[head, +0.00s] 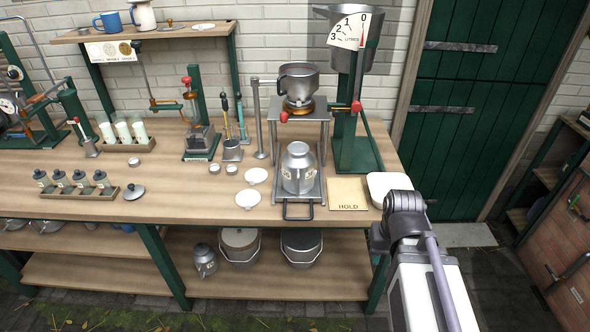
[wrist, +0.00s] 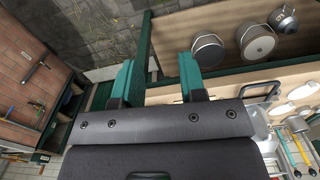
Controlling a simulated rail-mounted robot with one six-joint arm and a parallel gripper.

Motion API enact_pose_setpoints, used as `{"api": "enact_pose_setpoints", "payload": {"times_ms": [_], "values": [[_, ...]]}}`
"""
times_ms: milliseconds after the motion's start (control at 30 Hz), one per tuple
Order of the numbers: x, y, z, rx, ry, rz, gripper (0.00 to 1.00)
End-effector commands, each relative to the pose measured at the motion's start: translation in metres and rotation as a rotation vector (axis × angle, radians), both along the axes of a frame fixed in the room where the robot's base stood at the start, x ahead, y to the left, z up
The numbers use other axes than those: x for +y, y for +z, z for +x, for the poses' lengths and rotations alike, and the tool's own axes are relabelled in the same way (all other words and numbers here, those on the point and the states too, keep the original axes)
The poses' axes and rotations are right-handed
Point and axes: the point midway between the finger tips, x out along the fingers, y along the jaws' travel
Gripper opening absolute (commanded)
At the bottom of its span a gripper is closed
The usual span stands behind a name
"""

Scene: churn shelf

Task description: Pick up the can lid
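A silver domed lid with a small knob (head: 134,191), which looks like the can lid, lies on the bench at the left, right of a rack of small dark-topped jars. A silver can (head: 298,168) stands on a metal tray in mid-bench. My arm comes in from the lower right of the head view, far from the lid; my gripper is not clearly visible there. In the wrist view my gripper (wrist: 156,62) shows two green fingers spread apart, with nothing between them. I cannot make out the domed lid in the wrist view.
Two white discs (head: 248,198) lie left of the tray. The jar rack (head: 75,186) is close beside the lid. A burner stand with a pot (head: 299,82) rises behind the can. Lidded pails (head: 240,243) stand on the lower shelf. Bench between lid and discs is clear.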

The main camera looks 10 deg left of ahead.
Motion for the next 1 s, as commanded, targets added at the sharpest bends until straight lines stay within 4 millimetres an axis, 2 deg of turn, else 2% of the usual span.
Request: {"api": "enact_pose_setpoints", "payload": {"times_ms": [367, 1000], "values": [[0.0000, 0.0000, 0.0000, 0.000, 0.000, 0.000, 0.38], [0.0000, 0.0000, 0.0000, 0.000, 0.000, 0.000, 0.99]]}}
